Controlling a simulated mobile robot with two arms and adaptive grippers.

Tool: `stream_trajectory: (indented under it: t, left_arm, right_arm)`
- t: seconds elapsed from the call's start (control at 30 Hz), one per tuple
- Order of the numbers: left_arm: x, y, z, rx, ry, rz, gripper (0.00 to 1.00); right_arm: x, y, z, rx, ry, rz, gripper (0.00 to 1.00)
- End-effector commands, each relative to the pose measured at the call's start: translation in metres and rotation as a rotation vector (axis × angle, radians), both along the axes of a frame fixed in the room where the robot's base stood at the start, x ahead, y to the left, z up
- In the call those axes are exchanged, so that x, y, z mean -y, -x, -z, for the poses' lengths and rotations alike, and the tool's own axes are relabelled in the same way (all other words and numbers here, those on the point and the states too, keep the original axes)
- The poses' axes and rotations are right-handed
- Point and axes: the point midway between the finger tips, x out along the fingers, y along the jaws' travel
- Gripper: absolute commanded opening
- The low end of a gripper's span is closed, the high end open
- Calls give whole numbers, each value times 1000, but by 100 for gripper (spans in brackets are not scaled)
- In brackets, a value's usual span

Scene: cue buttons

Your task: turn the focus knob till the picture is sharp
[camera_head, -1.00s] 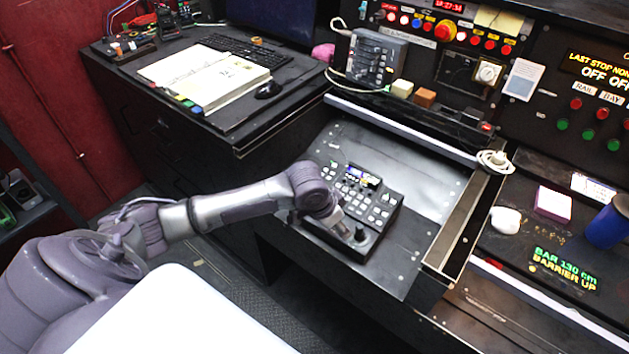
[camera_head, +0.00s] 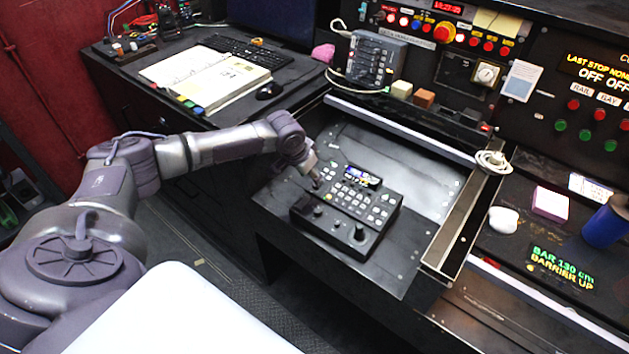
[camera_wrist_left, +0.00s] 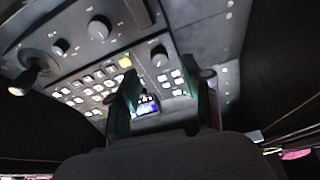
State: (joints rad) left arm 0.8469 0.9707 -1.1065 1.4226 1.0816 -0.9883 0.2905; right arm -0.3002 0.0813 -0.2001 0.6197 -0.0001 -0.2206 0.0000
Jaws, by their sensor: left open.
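A black control panel (camera_head: 328,229) with several pale keys, knobs and a joystick (camera_head: 360,232) lies on the desk. Its small lit screen (camera_head: 362,176) is at the far edge; the screen also shows in the left wrist view (camera_wrist_left: 146,105), too small to judge sharpness. My left gripper (camera_head: 316,181) is at the panel's left end, pointing down. In the left wrist view its two fingers (camera_wrist_left: 167,92) are apart with nothing gripped. A dark knob (camera_wrist_left: 159,55) shows just beyond the fingertips. Two more knobs (camera_wrist_left: 98,27) (camera_wrist_left: 60,47) are farther left. I cannot read which is the focus knob.
A raised metal rail (camera_head: 462,225) borders the panel's desk on the right. An open book (camera_head: 213,78), keyboard and mouse (camera_head: 269,90) are on the left desk. A blue cup (camera_head: 604,226) and a pink block (camera_head: 551,203) stand at the right. The desk behind the panel is clear.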

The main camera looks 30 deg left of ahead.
Motion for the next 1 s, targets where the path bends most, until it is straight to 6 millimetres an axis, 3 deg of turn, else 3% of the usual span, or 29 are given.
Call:
stream_trajectory:
  t: [0.1,0.3,0.67,0.93,1.0]
  left_arm:
    - [2,-9,20,0,0,0,50]
    - [2,-16,39,1,0,0,50]
    - [2,-18,43,1,0,1,50]
    - [2,-18,43,1,0,1,5]
    - [2,-18,43,1,0,1,0]
  right_arm:
    - [0,0,0,0,0,0,40]
    - [0,0,1,0,0,0,40]
    - [0,0,1,0,0,0,40]
    - [0,0,1,1,0,0,40]
    - [0,0,1,1,0,0,40]
